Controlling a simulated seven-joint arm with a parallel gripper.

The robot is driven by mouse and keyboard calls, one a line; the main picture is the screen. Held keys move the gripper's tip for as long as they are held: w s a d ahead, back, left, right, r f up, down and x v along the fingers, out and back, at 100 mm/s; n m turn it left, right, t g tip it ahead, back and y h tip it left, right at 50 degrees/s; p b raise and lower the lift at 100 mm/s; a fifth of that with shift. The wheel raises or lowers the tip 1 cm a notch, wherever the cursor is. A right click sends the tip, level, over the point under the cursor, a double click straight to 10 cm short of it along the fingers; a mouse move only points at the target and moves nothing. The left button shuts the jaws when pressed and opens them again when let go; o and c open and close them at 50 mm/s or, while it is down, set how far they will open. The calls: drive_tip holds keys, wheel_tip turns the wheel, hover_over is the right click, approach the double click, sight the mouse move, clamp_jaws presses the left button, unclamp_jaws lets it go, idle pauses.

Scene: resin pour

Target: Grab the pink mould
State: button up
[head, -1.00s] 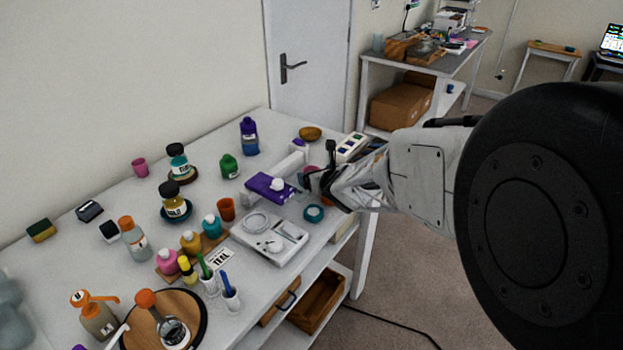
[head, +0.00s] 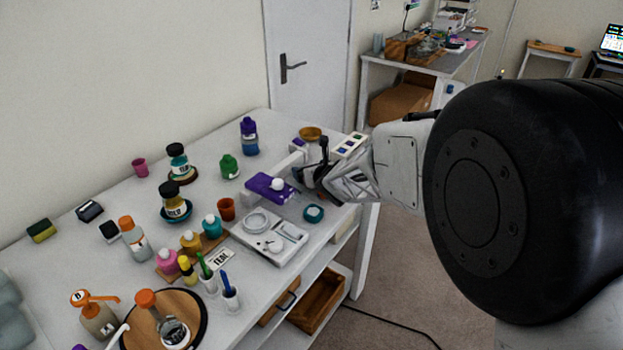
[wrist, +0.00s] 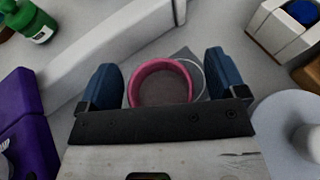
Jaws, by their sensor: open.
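The pink mould (wrist: 134,84) is a round, open ring-like cup on the white table, seen from above in the wrist view. My gripper (wrist: 161,80) is open. Its two blue fingertips stand on either side of the mould, with a small gap on the left and a wider one on the right. In the head view my gripper (head: 309,178) is over the right part of the table and hides the mould there.
A white bar (wrist: 115,50) runs close beyond the left fingertip. A white tray with coloured squares (head: 350,145) is behind.

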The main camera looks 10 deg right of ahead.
drive_tip(key=shift+s+f, duration=0.2)
drive_tip(key=shift+f, duration=0.4)
drive_tip(key=shift+s+f, duration=0.2)
drive_tip(key=shift+f, duration=0.35)
drive_tip(key=c, duration=1)
drive_tip(key=shift+r, duration=0.15)
wheel_tip(320, 180, up, 4)
drive_tip(key=shift+s, duration=0.15)
drive_tip(key=shift+c, duration=0.2)
drive_tip(key=s, duration=0.5)
drive_tip(key=s+r, duration=0.1)
drive_tip(key=s, duration=0.4)
drive_tip(key=s+r, duration=0.1)
drive_tip(key=s, duration=0.4)
drive_tip(key=shift+d+r, duration=0.1)
drive_tip(key=shift+d, duration=0.3)
drive_tip(key=shift+s, duration=0.1)
